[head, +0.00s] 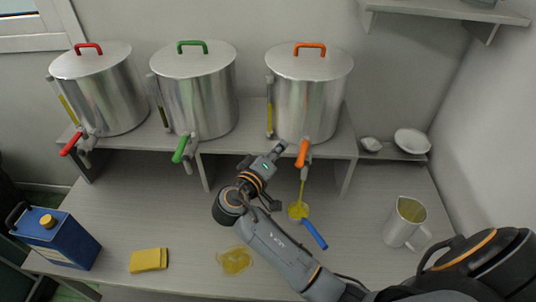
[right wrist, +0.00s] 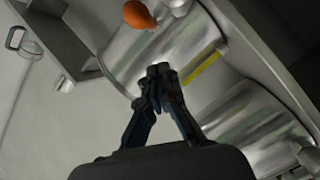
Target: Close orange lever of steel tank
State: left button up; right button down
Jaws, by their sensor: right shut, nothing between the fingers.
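The steel tank (head: 307,100) with the orange lid handle stands at the right of three tanks on the raised shelf. Its orange lever (head: 302,154) sits on the tap at the tank's lower front, pointing forward and down. A thin yellow stream (head: 302,187) runs from the tap. My right gripper (head: 281,148) is shut and empty, just left of the lever and apart from it. In the right wrist view, the shut fingertips (right wrist: 158,74) lie in front of the tank's wall, and the orange lever (right wrist: 138,14) shows beyond them. My left gripper is not in view.
Tanks with red (head: 72,144) and green (head: 180,149) levers stand left. A yellow puddle (head: 235,260), sponge (head: 149,260), blue can (head: 62,238) and metal jug (head: 402,223) are on the counter.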

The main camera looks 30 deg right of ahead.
aim_at(299, 161)
jog(key=shift+n+t+y, duration=0.6)
jog(key=shift+n+t, duration=0.1)
jog(key=shift+t, duration=0.1)
jog(key=shift+s+d+f+p, duration=0.45)
jog(key=shift+s+d, duration=0.25)
jog(key=shift+s, duration=0.25)
jog(key=shift+s+d+f+p, duration=0.3)
jog(key=shift+s+d+f, duration=0.2)
jog(key=shift+s+d, duration=0.55)
jog(key=shift+s, duration=0.35)
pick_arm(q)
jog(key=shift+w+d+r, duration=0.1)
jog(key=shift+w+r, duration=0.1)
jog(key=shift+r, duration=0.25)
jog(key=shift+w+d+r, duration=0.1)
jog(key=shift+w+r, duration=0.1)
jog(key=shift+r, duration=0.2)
pick_arm(e)
jog(key=shift+w, duration=0.1)
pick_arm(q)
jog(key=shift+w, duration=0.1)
